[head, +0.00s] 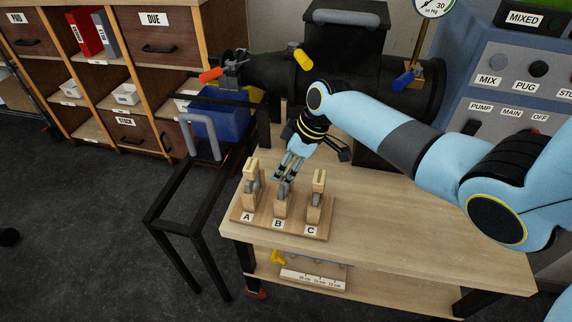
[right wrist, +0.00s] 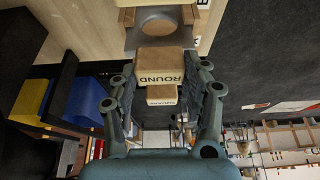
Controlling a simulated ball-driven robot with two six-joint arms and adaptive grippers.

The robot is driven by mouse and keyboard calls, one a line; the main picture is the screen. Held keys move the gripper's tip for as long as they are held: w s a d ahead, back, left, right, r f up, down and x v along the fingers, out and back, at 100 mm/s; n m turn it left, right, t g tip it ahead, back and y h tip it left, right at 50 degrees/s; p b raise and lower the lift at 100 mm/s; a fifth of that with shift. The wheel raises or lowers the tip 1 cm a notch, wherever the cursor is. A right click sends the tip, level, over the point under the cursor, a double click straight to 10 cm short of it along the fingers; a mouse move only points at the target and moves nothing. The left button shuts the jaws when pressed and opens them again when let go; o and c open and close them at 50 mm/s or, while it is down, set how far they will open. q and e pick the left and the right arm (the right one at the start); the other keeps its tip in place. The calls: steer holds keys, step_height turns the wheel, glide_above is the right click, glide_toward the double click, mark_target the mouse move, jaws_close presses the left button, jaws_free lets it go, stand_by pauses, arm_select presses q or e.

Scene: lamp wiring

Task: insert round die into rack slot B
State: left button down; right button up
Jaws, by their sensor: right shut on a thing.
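The wooden rack (head: 312,230) stands on the table with letter tags A, B and C along its front. Slot B (head: 278,211) is the middle one. My right gripper (head: 283,178) points down over slot B. In the right wrist view my right gripper (right wrist: 165,88) is shut on the round die (right wrist: 157,66), a wooden block labelled ROUND. A smaller face labelled SQUARE (right wrist: 162,94) shows behind it. The gripper hides much of the die in the head view, so I cannot tell how deep it sits in slot B. My left gripper is not in view.
Wooden-topped pieces stand at slot A (head: 250,170) and slot C (head: 318,184), close on either side. The table (head: 400,225) is clear to the right. A black machine (head: 340,70) stands behind, and a black frame (head: 185,205) is at the left.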

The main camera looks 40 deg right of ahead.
steer(key=shift+f, duration=0.35)
steer(key=o, duration=1.4)
